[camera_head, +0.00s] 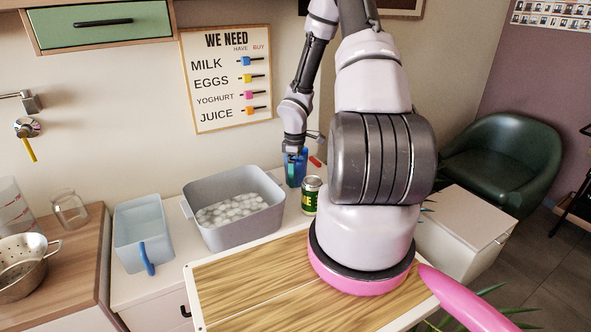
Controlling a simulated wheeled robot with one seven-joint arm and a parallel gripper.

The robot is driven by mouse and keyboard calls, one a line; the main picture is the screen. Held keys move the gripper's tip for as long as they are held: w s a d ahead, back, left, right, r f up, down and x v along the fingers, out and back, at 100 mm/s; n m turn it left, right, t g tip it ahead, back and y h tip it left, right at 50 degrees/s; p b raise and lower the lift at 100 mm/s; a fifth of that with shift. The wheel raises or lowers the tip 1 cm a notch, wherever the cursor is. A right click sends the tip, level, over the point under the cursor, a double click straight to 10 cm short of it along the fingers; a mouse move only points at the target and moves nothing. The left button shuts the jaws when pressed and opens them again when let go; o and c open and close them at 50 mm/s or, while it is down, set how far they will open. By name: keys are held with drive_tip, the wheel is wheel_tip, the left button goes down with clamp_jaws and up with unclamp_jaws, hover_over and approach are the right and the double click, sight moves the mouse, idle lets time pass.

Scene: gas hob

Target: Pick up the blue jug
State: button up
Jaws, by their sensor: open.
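A blue object that looks like the blue jug (297,176) stands on the white counter by the wall, just right of the grey tub. Its upper part is partly hidden by the end of my arm. My gripper (294,156) points down right at the top of this jug and is open. It is too small in the view to tell whether the fingers are around the jug or in front of it, or whether they touch it.
A grey tub (238,240) of white round things stands left of the jug. A green can (311,196) is close in front of it. A pale blue bin (144,214) with a blue handle stands further left.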

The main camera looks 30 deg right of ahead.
wheel_tip(320, 180, down, 2)
drive_tip(key=shift+f, duration=0.25)
clamp_jaws()
idle(0.3)
